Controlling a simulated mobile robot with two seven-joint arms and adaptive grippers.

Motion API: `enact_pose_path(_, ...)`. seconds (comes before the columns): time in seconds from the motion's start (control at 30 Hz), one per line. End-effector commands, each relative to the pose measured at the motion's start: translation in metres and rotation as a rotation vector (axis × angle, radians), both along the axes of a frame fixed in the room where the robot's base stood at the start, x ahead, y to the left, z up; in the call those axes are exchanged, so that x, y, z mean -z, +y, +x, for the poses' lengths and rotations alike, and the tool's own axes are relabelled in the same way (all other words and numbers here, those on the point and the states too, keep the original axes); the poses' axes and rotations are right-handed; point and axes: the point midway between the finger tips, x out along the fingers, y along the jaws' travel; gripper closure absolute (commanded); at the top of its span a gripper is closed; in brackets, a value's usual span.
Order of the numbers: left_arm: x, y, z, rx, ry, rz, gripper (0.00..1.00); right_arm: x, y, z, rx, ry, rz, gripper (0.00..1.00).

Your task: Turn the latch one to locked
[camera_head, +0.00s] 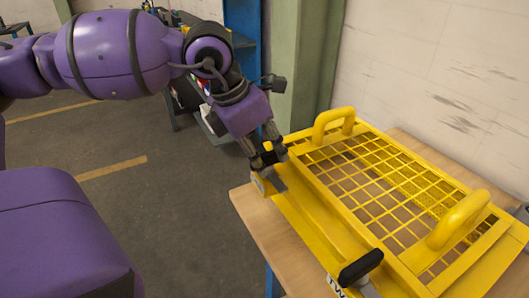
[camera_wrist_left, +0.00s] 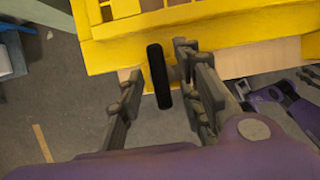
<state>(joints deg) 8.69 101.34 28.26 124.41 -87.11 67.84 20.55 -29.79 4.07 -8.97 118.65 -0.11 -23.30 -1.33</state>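The yellow guard (camera_head: 318,232) lies on a wooden table, with one latch at each end of its front side. The far latch has a black handle (camera_wrist_left: 158,77), taken as latch one; its label is mostly hidden. In the left wrist view this handle stands between the fingers of my left gripper (camera_wrist_left: 163,95), closer to the right finger. The fingers are spread, with a clear gap on the left of the handle. The left gripper also shows in the head view (camera_head: 264,152), over the guard's far corner. The near latch has a black handle (camera_head: 361,267) and a label starting "TW".
The guard has a mesh panel and two raised yellow handles (camera_head: 333,122) (camera_head: 459,218). The wooden table (camera_head: 262,227) has a bare strip at its left edge. A green pillar and a blue rack stand behind. Purple and dark parts of mine show at right in the left wrist view.

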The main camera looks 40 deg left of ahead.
Motion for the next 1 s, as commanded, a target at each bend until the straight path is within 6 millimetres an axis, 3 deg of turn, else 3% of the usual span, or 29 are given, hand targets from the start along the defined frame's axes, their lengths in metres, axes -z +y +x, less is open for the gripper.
enact_pose_path(0.17,0.000,0.000,0.000,0.000,-0.001,0.000,0.67,0.000,0.000,0.000,0.000,0.000,0.000,0.60)
enact_pose_path(0.43,0.000,0.000,0.000,0.000,-0.001,0.000,1.00,0.000,0.000,-0.002,0.001,0.002,0.000,0.60)
enact_pose_path(0.77,0.000,0.000,0.000,-0.021,-0.002,-0.001,1.00,0.002,0.000,-0.003,0.001,0.004,0.000,0.60)
enact_pose_path(1.0,0.001,-0.002,0.000,-0.129,-0.003,0.001,1.00,0.011,0.000,-0.007,0.001,0.015,0.001,0.60)
